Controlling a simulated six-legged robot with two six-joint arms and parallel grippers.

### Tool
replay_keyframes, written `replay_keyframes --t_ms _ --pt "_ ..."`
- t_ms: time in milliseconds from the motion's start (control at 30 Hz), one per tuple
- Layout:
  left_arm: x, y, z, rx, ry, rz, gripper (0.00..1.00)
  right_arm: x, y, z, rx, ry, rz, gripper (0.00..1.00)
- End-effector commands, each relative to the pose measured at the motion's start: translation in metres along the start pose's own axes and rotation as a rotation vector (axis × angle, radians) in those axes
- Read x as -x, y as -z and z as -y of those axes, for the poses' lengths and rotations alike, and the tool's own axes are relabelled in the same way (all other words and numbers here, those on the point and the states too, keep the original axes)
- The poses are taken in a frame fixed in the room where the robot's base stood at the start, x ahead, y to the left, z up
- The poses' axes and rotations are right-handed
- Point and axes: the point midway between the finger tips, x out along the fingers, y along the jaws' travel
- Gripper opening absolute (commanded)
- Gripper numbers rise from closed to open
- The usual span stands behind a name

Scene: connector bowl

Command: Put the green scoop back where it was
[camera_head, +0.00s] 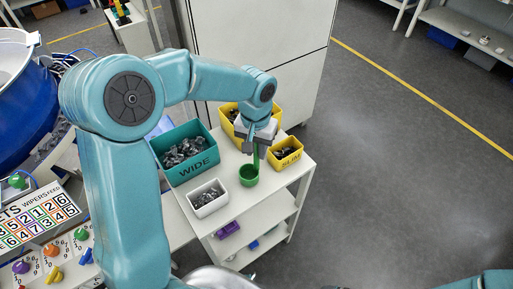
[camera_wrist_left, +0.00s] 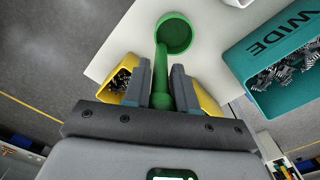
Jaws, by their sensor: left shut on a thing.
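The green scoop (camera_head: 249,175) has a round cup and an upright handle. Its cup is at the top of the shelf unit, beside the small white bin; I cannot tell whether it touches the surface. My left gripper (camera_head: 255,145) is above it, shut on the scoop's handle. In the left wrist view the scoop's cup (camera_wrist_left: 174,34) points away from me, and its handle runs back between the two fingers of the left gripper (camera_wrist_left: 160,85). My right gripper is not in view.
On the white shelf unit's top (camera_head: 232,212) stand a teal bin marked WIDE (camera_head: 192,170), a white bin (camera_head: 208,211) and a yellow bin (camera_head: 298,155), all holding metal parts. Another yellow bin (camera_head: 227,117) is behind the gripper. A tall white cabinet (camera_head: 300,50) stands behind. Floor at right is clear.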

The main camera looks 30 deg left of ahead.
Motion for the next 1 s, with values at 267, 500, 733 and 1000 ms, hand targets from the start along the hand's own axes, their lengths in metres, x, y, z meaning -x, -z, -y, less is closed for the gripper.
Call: replay_keyframes --t_ms 267,500,733,1000 --pt "-0.004 0.001 0.0 0.001 -0.001 -0.002 0.0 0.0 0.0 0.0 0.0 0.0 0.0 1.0" --pt "-0.007 0.001 0.0 0.001 -0.001 -0.002 0.52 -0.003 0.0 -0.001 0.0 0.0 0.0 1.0" --pt "-0.007 0.001 0.0 0.001 -0.001 -0.001 0.52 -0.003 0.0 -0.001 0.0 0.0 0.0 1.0" --pt "0.02 0.002 0.0 0.003 -0.001 -0.006 0.52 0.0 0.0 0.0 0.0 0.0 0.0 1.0"
